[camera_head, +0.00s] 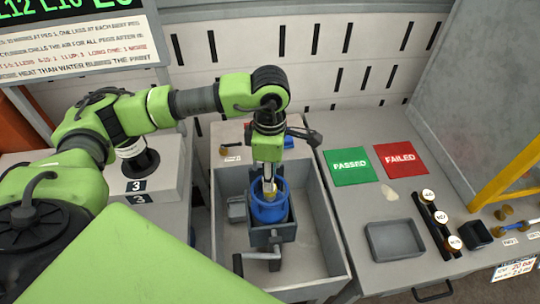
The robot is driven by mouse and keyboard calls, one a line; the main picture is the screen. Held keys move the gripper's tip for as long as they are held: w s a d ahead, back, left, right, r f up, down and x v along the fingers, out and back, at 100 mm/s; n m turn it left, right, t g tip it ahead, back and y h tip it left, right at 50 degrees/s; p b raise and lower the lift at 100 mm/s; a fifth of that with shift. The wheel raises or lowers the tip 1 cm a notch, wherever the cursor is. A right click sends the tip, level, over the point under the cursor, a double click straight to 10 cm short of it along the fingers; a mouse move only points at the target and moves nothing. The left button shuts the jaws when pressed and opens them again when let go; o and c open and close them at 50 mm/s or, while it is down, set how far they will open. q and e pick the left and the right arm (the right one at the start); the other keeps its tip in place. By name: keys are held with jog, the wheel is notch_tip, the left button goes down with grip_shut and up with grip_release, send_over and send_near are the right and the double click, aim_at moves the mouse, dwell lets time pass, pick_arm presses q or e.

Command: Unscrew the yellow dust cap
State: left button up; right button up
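A blue cylinder (269,211) stands upright in a dark holder (271,233) inside the grey tub. The yellow dust cap (270,188) shows at its top, inside the blue collar, partly covered by my gripper. My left gripper (268,180) points straight down over the cylinder, with its fingertips at the cap. The fingers are small and overlap the cap, so I cannot tell whether they are closed on it. My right gripper is not in view.
The grey tub (327,240) has a crank handle (258,257) at its front. On the right bench are a green PASSED mat (347,166), a red FAILED mat (401,160), an empty grey tray (394,241) and a black rack (437,224) with gauges. A wall stands behind.

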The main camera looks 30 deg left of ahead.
pick_arm(q)
notch_tip(320, 180, down, 4)
jog(key=shift+r+p, duration=0.2)
jog(key=shift+p, duration=0.15)
jog(key=shift+f, duration=0.5)
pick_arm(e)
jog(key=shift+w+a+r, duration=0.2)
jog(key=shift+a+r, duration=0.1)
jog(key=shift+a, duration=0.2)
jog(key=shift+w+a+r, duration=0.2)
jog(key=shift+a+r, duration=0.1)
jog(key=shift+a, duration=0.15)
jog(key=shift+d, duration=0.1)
